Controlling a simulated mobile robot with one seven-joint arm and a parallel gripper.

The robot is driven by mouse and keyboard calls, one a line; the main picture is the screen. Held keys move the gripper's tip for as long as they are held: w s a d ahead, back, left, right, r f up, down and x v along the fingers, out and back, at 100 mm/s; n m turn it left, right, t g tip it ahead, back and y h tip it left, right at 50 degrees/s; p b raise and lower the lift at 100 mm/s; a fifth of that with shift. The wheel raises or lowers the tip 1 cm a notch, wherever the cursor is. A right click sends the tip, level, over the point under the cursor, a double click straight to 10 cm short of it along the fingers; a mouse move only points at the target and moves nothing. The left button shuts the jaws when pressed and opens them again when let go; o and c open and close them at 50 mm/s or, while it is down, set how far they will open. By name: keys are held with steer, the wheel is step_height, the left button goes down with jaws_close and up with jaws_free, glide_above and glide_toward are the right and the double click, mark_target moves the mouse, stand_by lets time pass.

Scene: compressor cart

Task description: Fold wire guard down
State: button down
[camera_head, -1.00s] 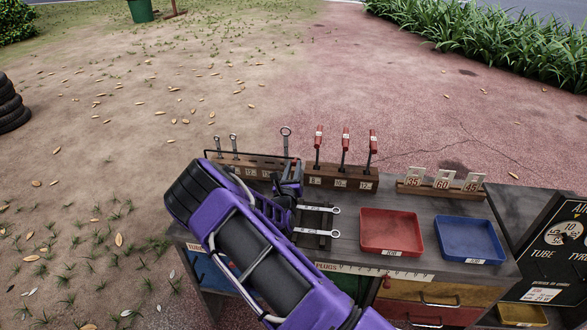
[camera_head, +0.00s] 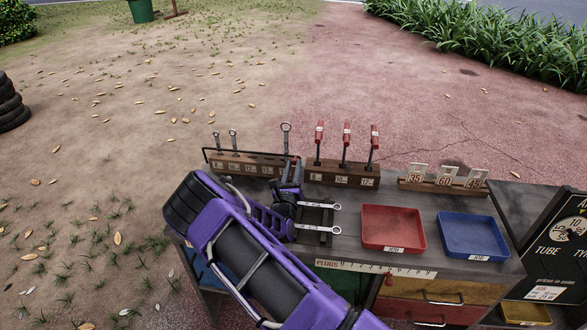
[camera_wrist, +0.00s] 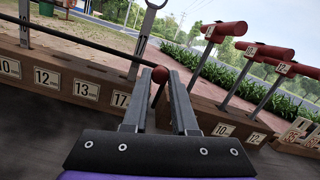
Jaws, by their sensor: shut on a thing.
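The wire guard (camera_head: 250,153) is a thin dark bar that runs along the rack of wrenches (camera_head: 232,167), above its numbered block. In the wrist view the bar (camera_wrist: 90,46) crosses in front of the wrenches and ends at a small reddish-brown ball (camera_wrist: 159,75). My gripper (camera_wrist: 160,86) is shut on this ball end of the guard, with one finger on each side of it. In the head view my gripper (camera_head: 291,172) is at the right end of the rack. My arm hides part of the cart's left side.
A block of red-handled tools (camera_head: 343,172) stands right of the rack. Two wrenches (camera_head: 320,206) lie on a dark holder near my gripper. A red tray (camera_head: 392,228), a blue tray (camera_head: 472,237) and a number-card stand (camera_head: 443,183) occupy the right of the cart top.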

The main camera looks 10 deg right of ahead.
steer(key=c, duration=0.7)
jaws_free()
step_height(320, 180, up, 10)
steer(key=p, duration=0.2)
